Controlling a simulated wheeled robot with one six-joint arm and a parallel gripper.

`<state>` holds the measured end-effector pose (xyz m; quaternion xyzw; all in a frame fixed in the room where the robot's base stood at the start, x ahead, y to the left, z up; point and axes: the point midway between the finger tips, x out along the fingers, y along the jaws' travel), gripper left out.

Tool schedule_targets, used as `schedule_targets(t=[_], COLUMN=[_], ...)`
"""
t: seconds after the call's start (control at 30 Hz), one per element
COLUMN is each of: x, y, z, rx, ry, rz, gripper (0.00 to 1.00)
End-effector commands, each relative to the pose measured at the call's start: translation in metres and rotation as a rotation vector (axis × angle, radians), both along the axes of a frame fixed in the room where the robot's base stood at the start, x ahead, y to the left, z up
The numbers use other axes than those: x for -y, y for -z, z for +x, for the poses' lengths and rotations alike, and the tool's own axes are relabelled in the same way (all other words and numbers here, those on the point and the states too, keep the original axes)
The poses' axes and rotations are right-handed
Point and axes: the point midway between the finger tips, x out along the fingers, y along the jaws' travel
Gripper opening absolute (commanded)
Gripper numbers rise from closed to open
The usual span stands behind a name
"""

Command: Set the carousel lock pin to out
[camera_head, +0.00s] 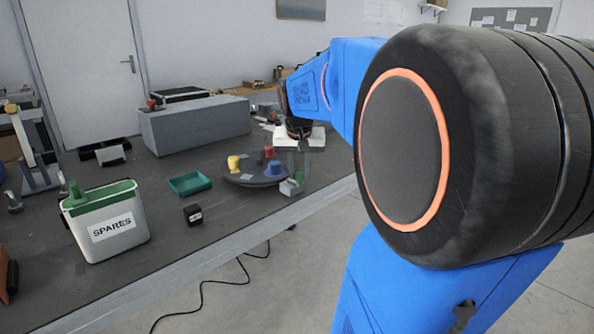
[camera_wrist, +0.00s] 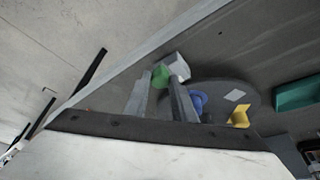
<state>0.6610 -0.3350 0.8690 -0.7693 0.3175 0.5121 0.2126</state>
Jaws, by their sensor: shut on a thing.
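The carousel (camera_head: 262,183) is a dark round disc on the bench, with coloured pieces on it. It also shows in the wrist view (camera_wrist: 218,111). At its rim stands a small light-grey block (camera_head: 288,188) with a green knob (camera_head: 299,176), which looks like the lock pin. In the wrist view the green knob (camera_wrist: 160,77) sits between my fingertips, beside the pale block (camera_wrist: 177,66). My gripper (camera_wrist: 159,80) is shut on the green knob. The pin's shaft is hidden, so I cannot tell how far out it stands.
Blue (camera_wrist: 199,99) and yellow (camera_wrist: 240,116) pieces stand on the disc close to my fingers. A teal tray (camera_head: 190,184), a small black box (camera_head: 193,214) and a SPARES bin (camera_head: 105,223) stand to the left. A long grey box (camera_head: 195,125) is behind. The bench's front edge is near the block.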

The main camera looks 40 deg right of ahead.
Motion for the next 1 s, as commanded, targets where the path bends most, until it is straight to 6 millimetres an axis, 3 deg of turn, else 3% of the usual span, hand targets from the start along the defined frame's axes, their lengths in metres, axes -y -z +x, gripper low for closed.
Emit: schedule_targets(t=[0.03, 0.07, 0.1, 0.13, 0.57, 1.0], x=[0.0, 0.0, 0.0, 0.0, -0.002, -0.024], y=[0.001, 0.001, 0.001, 0.001, -0.008, -0.082], z=[-0.003, -0.003, -0.003, -0.003, -0.004, -0.026], rx=[-0.008, -0.008, -0.008, -0.008, -0.004, -0.002], ry=[0.002, 0.002, 0.002, 0.002, 0.001, 0.001], rz=[0.002, 0.002, 0.002, 0.002, 0.0, -0.001], gripper=[0.0, 0.28, 0.38, 0.41, 0.41, 0.41])
